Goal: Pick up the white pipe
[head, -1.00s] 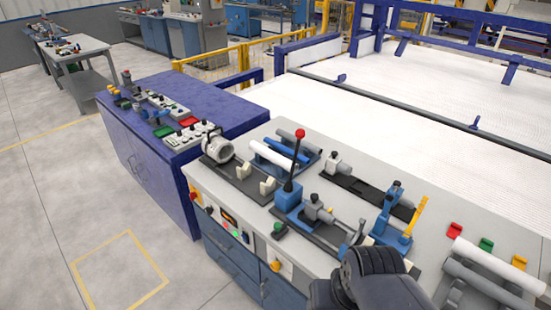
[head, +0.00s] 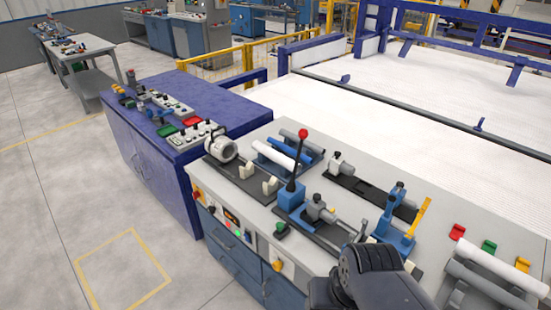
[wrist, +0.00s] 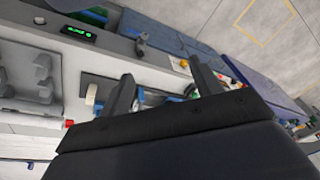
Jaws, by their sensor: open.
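A white pipe (head: 277,156) lies in a blue cradle on the grey workbench, left of the red-knobbed lever in the head view. A second white pipe (head: 492,262) lies among grey pipes on a rack at the lower right. My gripper (wrist: 165,86) is open in the wrist view, its two dark fingers apart over the bench equipment. I see no pipe clearly between them. The gripper's tips are out of the head view, where only my dark arm shows at the bottom. I cannot tell how far the gripper is from either pipe.
The lever with a red knob (head: 296,165) stands upright beside the cradle. A grey round chuck (head: 221,147), clamps and a blue fixture with a yellow handle (head: 408,225) crowd the bench (head: 460,200). A purple cabinet (head: 150,165) adjoins it at left. Floor is open at far left.

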